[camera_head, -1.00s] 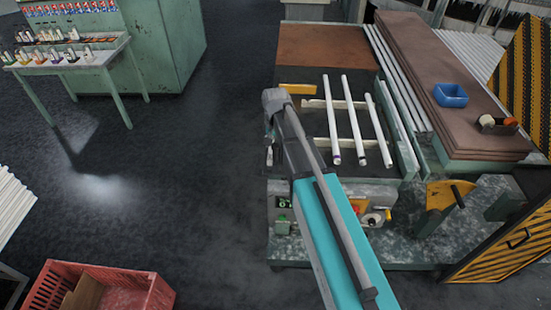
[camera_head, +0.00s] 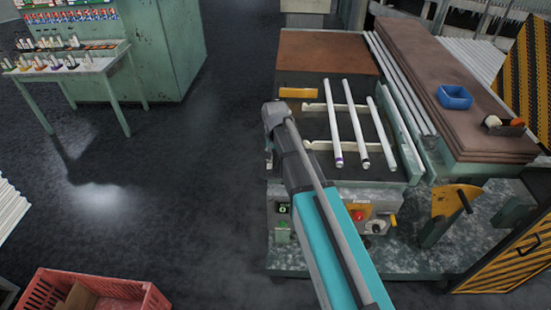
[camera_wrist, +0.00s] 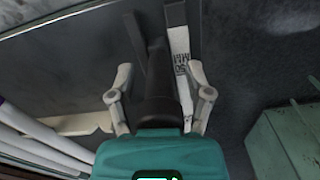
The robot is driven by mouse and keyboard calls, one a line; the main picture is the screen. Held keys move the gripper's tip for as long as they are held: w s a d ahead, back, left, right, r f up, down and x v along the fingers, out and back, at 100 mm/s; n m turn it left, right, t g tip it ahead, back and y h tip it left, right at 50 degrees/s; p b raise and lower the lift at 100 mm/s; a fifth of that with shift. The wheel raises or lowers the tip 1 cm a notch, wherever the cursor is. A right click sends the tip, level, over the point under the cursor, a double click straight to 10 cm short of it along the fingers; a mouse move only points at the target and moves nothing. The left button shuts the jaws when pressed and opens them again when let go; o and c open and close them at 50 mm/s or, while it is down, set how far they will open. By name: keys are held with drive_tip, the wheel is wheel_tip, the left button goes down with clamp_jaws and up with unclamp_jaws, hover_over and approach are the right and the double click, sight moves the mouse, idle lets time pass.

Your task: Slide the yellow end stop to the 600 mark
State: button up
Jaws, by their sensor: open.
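A flat yellow bar (camera_head: 298,92), which looks like the end stop, lies across the left side of the machine bed at the back, beyond my wrist. My gripper (camera_wrist: 160,74) is open in the wrist view, its two pale fingers spread. A dark post-like part stands between the fingers; I cannot tell what it belongs to. A white scale strip (camera_wrist: 181,62) with printed markings runs just right of it; I cannot read the 600 mark. In the head view my gripper (camera_head: 268,162) hangs at the bed's left edge, small and partly hidden by my arm, nearer than the yellow bar.
Several white tubes (camera_head: 354,125) lie on pale cross supports in the machine bed, right of my arm. A front control panel has a red button (camera_head: 358,216). A yellow bracket (camera_head: 456,200) stands at the right. Open floor (camera_head: 200,180) lies left of the machine.

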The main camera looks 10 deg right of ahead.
clamp_jaws()
idle(0.3)
drive_tip(key=shift+w, duration=0.15)
drive_tip(key=w+d, duration=0.1)
drive_tip(key=w, duration=0.4)
drive_tip(key=w+d, duration=0.1)
drive_tip(key=w, duration=0.4)
drive_tip(key=w+d, duration=0.1)
drive_tip(key=w, duration=0.4)
unclamp_jaws()
drive_tip(key=shift+w, duration=0.1)
drive_tip(key=shift+s+a, duration=0.1)
drive_tip(key=shift+s, duration=0.15)
